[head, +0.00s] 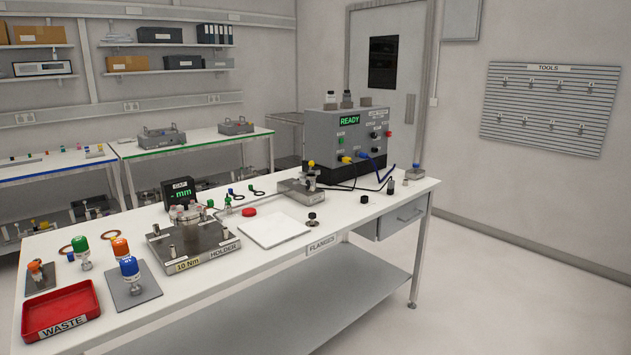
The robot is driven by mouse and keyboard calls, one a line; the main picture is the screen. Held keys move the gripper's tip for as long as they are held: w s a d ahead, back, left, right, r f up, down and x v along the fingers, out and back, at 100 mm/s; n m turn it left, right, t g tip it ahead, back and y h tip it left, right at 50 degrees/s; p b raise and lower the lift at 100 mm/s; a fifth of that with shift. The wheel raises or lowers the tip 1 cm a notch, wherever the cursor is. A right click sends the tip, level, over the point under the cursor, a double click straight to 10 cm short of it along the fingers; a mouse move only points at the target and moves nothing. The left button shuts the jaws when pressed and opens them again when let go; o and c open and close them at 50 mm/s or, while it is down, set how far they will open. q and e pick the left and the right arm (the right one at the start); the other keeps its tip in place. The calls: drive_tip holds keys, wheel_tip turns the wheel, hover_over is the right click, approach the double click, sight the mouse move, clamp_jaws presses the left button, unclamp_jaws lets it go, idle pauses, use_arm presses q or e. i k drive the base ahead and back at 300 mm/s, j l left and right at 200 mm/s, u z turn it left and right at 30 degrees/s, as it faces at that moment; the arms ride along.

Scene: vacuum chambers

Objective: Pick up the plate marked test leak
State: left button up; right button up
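No marking that reads "test leak" is legible in the head view, so I cannot tell which thing is that plate. A small grey block with a blue top (414,174) stands at the table's far right end; any marking on it is too small to read. A small dark fitting (390,186) stands left of it, and dark round pieces (364,199) and (312,219) lie nearer the front. A white square plate or mat (274,230) lies above the FLANGES label. Neither of my grippers is in view.
The white table (340,212) carries a red WASTE tray (61,310), a metal HOLDER fixture (193,245), several colour-topped fittings, a gap display (181,193) and a grey READY unit (347,136) with cables. A drawer (403,217) is shut. The floor at right is clear.

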sight(330, 97)
drive_tip(key=i, duration=0.75)
drive_tip(key=i+j+z, duration=0.15)
drive_tip(key=i, duration=0.65)
